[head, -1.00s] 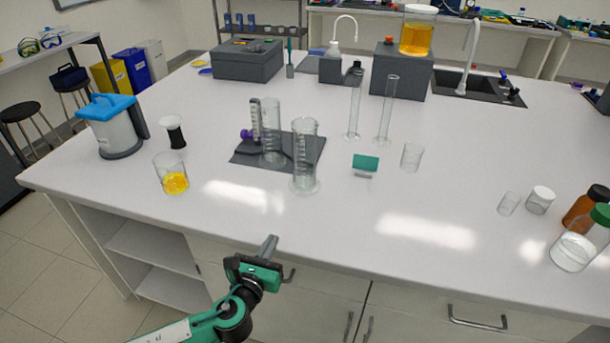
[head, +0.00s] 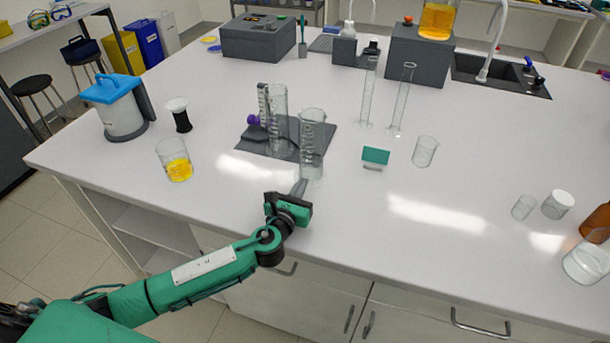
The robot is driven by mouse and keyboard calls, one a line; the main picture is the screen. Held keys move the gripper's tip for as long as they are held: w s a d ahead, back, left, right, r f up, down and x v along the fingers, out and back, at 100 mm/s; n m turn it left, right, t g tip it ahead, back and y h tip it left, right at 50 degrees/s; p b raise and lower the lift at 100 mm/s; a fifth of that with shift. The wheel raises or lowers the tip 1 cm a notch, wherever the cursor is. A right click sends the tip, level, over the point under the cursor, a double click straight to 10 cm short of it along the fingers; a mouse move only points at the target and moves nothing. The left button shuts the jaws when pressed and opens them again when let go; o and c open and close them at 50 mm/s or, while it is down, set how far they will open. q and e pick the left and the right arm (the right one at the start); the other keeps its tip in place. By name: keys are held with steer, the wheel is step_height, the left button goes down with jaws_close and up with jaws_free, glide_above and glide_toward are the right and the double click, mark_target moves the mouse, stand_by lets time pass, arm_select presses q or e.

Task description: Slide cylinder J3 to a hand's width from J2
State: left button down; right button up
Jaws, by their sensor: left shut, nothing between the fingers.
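Two wide, clear graduated cylinders stand upright near each other. The front one (head: 312,146) is at the front edge of a dark mat (head: 318,129), and the rear one (head: 279,112) stands on the mat. Two thin, clear cylinders, one on the left (head: 369,95) and one on the right (head: 401,102), stand upright behind and to the right. No labels are readable, so I cannot tell which are J2 and J3. My left gripper (head: 299,187) is shut and empty, its tip low beside the front wide cylinder's base. I cannot tell whether they touch. My right gripper is out of view.
A small green sign (head: 375,156) and an empty beaker (head: 424,151) stand to the right. A beaker with yellow liquid (head: 179,169) and a blue-lidded container (head: 121,116) stand to the left. The white counter (head: 470,170) is clear at centre right.

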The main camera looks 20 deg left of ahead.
mark_target(309, 171)
arm_select(q)
steer(key=shift+w, duration=1.15)
steer(key=shift+w+d, duration=0.1)
steer(key=shift+w, duration=0.4)
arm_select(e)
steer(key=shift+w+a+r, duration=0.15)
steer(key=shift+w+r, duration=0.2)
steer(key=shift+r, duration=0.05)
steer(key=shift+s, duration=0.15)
arm_select(q)
steer(key=shift+w+d+p, duration=0.1)
steer(key=shift+w+p, duration=0.2)
steer(key=shift+w, duration=0.75)
steer(key=shift+s, duration=0.1)
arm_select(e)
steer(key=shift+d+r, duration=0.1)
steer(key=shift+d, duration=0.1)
